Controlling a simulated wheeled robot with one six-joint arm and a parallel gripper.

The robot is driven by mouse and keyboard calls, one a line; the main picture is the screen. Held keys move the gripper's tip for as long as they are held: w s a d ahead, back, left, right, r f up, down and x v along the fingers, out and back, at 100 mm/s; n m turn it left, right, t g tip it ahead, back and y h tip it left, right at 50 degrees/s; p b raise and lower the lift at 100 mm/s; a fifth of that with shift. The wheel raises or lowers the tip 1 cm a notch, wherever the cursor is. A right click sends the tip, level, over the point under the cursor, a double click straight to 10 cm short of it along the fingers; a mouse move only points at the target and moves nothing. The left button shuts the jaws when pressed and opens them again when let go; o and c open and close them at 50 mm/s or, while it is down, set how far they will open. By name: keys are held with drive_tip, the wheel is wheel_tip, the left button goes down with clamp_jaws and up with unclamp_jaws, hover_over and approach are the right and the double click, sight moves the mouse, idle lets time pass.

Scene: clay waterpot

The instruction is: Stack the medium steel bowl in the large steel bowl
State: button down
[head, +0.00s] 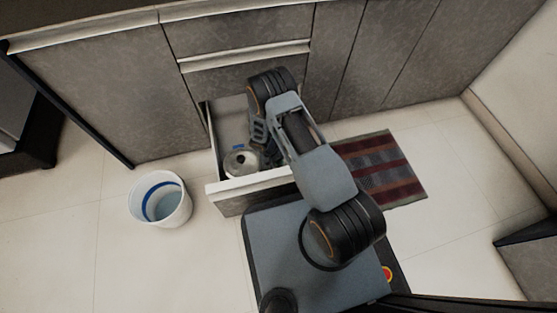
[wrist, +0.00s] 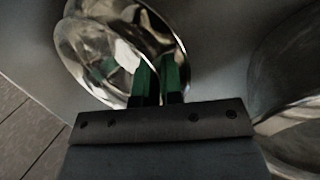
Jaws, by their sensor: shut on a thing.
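In the wrist view, my gripper (wrist: 160,78) has its green fingers closed on the rim of a shiny steel bowl, which I take for the medium steel bowl (wrist: 95,50). One finger is inside the rim and one outside. A larger curved steel surface, probably the large steel bowl (wrist: 290,85), shows at the right edge, apart from the held bowl and partly cut off. In the head view my arm reaches down into an open drawer (head: 251,186); the fingertips and the held bowl are hidden or unclear there.
A round steel object (head: 240,163) lies in the drawer near its front left. A white bucket with a blue band (head: 160,199) stands on the floor left of the drawer. A striped mat (head: 385,170) lies on the right. Cabinet fronts (head: 385,60) stand behind.

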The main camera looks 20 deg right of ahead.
drive_tip(key=c, duration=1.6)
unclamp_jaws()
drive_tip(key=shift+f, duration=0.1)
drive_tip(key=shift+o, duration=0.2)
wheel_tip(320, 180, up, 26)
drive_tip(key=w+a+y+p, duration=0.1)
drive_tip(key=w+a+p, duration=0.15)
drive_tip(key=p, duration=0.45)
drive_tip(key=s+d+r+t+y, duration=0.1)
drive_tip(key=s+d+r+t, duration=0.1)
drive_tip(key=s+r, duration=0.6)
drive_tip(key=s+d+r+t+y, duration=0.1)
drive_tip(key=s+d+r+y, duration=0.1)
drive_tip(key=s+r, duration=0.6)
wheel_tip(320, 180, up, 7)
drive_tip(key=shift+d+r+t, duration=0.1)
drive_tip(key=shift+d+t, duration=0.3)
drive_tip(key=shift+d, duration=0.3)
